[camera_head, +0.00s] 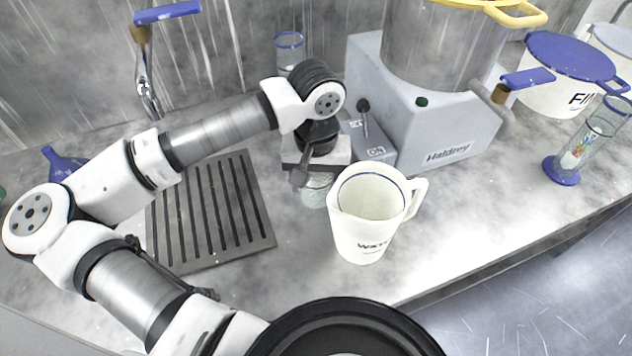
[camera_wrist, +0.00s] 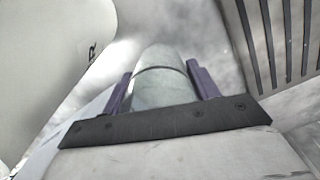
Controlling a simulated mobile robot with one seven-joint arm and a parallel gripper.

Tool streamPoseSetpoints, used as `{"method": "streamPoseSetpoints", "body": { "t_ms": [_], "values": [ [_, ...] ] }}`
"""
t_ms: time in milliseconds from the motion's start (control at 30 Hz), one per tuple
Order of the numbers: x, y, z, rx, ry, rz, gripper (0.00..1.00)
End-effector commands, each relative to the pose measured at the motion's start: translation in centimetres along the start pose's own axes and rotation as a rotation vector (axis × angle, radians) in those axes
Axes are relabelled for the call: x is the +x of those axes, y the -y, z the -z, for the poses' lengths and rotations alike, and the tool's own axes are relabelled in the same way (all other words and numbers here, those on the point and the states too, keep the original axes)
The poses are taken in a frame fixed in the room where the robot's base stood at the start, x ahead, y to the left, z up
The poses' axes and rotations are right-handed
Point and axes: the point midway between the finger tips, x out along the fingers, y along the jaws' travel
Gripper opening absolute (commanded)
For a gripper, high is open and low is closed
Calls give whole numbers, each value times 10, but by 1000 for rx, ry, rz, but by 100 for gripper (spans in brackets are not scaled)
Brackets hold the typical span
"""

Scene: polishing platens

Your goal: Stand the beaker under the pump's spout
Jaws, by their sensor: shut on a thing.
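My gripper (camera_head: 314,185) is near the middle of the head view, pointing down and mostly hidden by its own wrist. In the wrist view its two purple fingers (camera_wrist: 165,90) are shut on a pale, clear-walled beaker (camera_wrist: 162,72), one finger on each side. In the head view only a small glassy part of the beaker (camera_head: 316,194) shows below my gripper, left of the white jug. Whether its base touches the counter I cannot tell. A grey machine marked Haldrey (camera_head: 440,135) stands behind and to the right; I cannot tell for sure which part is the pump's spout.
The white jug (camera_head: 362,232) stands close right of my gripper. A dark slotted grate (camera_head: 215,215) lies to the left. A switch box (camera_head: 368,145) is just behind. A blue-handled tap (camera_head: 148,85) is at the back left. A blue-based cylinder (camera_head: 563,170) stands far right.

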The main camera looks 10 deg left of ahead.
Motion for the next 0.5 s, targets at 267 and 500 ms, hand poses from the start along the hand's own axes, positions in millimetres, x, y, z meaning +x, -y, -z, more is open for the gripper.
{"method": "streamPoseSetpoints", "body": {
  "t_ms": [267, 500],
  "values": [
    [18, 0, 0, 1, -1, 0, 37],
    [21, 0, 0, 1, -1, 0, 37]
  ]
}}
